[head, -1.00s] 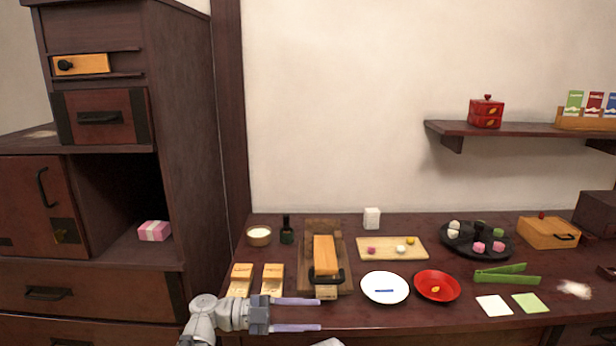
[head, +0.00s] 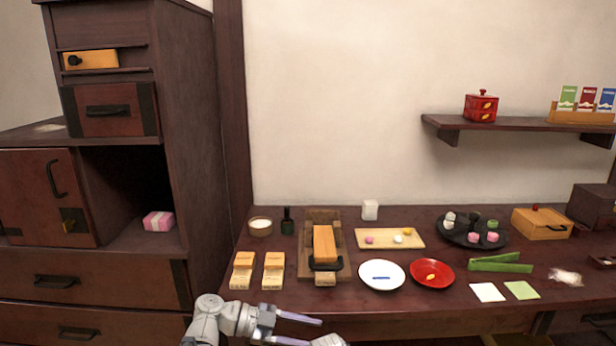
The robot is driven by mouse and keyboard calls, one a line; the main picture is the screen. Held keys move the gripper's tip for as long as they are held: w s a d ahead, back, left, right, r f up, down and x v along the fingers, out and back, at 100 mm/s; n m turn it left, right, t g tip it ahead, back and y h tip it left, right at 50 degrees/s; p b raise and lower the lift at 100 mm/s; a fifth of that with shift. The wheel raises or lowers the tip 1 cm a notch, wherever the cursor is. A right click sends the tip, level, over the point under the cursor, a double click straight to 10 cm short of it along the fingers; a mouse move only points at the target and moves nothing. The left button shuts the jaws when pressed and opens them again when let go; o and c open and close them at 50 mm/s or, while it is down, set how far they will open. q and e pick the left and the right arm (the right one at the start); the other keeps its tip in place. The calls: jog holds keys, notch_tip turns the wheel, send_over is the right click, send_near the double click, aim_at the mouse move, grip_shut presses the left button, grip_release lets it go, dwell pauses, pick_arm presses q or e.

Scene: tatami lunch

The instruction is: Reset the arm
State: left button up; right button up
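My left arm reaches in from the bottom left in the head view, low in front of the table's front edge. My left gripper (head: 296,329) points right, its two pale purple fingers apart with nothing seen between them. A white rounded link of mine shows at the bottom edge beside the lower finger and partly covers it. My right gripper is not in view.
The dark table (head: 420,305) holds two wooden blocks (head: 243,270), a wooden plane-like tool (head: 324,245), a white plate (head: 382,275), a red plate (head: 432,273) and a black tray (head: 461,238). A dark cabinet (head: 195,120) stands at left.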

pick_arm(q)
jog(key=s+a+f+n+y, duration=0.2)
jog(key=a+f+n+y, duration=0.15)
jog(key=f+n, duration=0.25)
jog(key=s+a+f+n+y, duration=0.1)
jog(key=a+f+n+y, duration=0.2)
jog(key=f+n+y, duration=0.3)
jog(key=s+a+f+n+y, duration=0.1)
jog(key=a+f+n+y, duration=0.15)
jog(key=a+n, duration=0.3)
jog(key=s+a+f+n+y, duration=0.1)
jog(key=a+f+n+y, duration=0.15)
jog(key=a+n, duration=0.3)
jog(key=s+d+r+m+y, duration=0.15)
jog(key=s+d+m, duration=0.3)
jog(key=d, duration=0.65)
notch_tip(320, 180, up, 27)
jog(key=s+p, duration=0.1)
jog(key=p, duration=2.6)
jog(key=shift+d+p, duration=0.3)
jog(key=shift+n, duration=0.25)
